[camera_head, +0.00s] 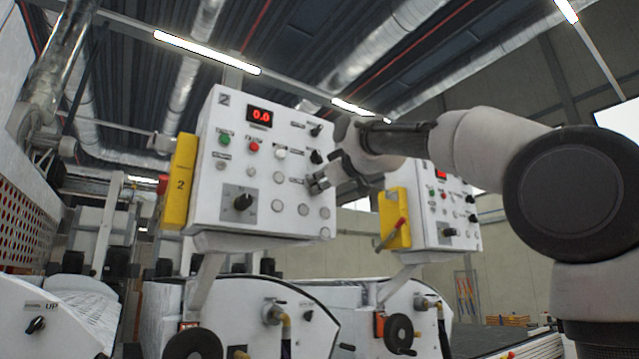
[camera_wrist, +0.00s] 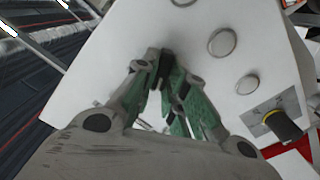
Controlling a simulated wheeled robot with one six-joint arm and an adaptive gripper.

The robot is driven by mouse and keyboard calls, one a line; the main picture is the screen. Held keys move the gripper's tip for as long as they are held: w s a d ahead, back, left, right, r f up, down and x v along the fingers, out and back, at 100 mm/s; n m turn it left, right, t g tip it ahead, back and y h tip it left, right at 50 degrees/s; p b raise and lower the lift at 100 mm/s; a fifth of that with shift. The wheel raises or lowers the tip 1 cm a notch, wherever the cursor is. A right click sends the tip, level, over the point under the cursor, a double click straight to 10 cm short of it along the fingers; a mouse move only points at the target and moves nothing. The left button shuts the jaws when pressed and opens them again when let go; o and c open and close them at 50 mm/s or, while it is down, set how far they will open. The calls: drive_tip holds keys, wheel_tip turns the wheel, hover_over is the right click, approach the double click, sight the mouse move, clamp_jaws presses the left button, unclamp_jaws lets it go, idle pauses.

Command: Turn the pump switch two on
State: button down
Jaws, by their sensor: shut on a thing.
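The white control panel (camera_head: 262,205) marked 2 stands left of centre in the head view. On its right side are black rotary switches, an upper one (camera_head: 316,130) and a middle one (camera_head: 316,157). My gripper (camera_head: 318,184) is at the panel face just below the middle one. In the wrist view my gripper (camera_wrist: 163,72) has its fingertips together on a small black switch (camera_wrist: 166,62) on the white panel. The fingers hide most of this switch, so its angle cannot be told. The switch labels are too small to read.
A large black knob (camera_head: 243,202) sits on a grey plate low on the panel; it also shows in the wrist view (camera_wrist: 281,124). A red display (camera_head: 261,115) reads 0.0. A yellow box (camera_head: 179,182) is on the panel's left side. A second panel (camera_head: 436,208) stands behind my arm.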

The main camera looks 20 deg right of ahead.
drive_tip(key=shift+m, duration=0.4)
drive_tip(key=m, duration=1.1)
drive_tip(key=shift+w+d, duration=0.15)
drive_tip(key=shift+d, duration=0.25)
drive_tip(key=shift+f, duration=0.1)
drive_tip(key=c, duration=1.5)
unclamp_jaws()
drive_tip(key=shift+o, duration=0.2)
drive_tip(key=v, duration=1.2)
